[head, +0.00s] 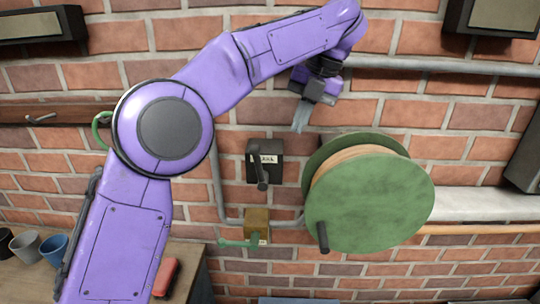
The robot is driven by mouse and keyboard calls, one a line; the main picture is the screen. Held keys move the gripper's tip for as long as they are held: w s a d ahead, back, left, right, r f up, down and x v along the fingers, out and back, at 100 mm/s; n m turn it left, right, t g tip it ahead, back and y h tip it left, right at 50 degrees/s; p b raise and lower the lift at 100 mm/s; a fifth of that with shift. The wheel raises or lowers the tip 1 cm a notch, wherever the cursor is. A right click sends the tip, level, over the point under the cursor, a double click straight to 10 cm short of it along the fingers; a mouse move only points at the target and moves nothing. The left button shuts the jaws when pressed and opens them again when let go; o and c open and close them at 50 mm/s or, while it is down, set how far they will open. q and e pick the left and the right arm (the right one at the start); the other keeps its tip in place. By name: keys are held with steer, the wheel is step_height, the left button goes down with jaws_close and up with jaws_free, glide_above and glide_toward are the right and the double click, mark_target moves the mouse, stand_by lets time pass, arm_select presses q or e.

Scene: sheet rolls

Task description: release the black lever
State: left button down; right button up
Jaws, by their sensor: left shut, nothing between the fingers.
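The black lever (262,172) hangs down from a dark box with a white label (264,159) on the brick wall, in the middle of the head view. My left gripper (300,126) is up and to the right of the lever, apart from it, with its fingers pointing down. It is shut and empty. My left arm arches in from the lower left. My right gripper is not in view.
A large green reel (375,205) with a dark crank handle (322,237) is right of the lever. A brass box (256,225) with a green handle (236,243) sits below. Cups (54,249) and a red object (165,278) are on a bench at lower left.

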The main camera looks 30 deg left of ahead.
mark_target(259, 164)
arm_select(q)
steer(key=a+f, duration=0.2)
steer(key=f, duration=0.1)
steer(key=s+a+f+b, duration=0.1)
steer(key=a+f, duration=0.1)
steer(key=f, duration=0.1)
steer(key=s+a+f, duration=0.1)
steer(key=a+f, duration=0.1)
steer(key=f, duration=0.1)
steer(key=shift+a+f+b, duration=0.25)
steer(key=shift+b, duration=0.05)
steer(key=shift+w+d, duration=0.1)
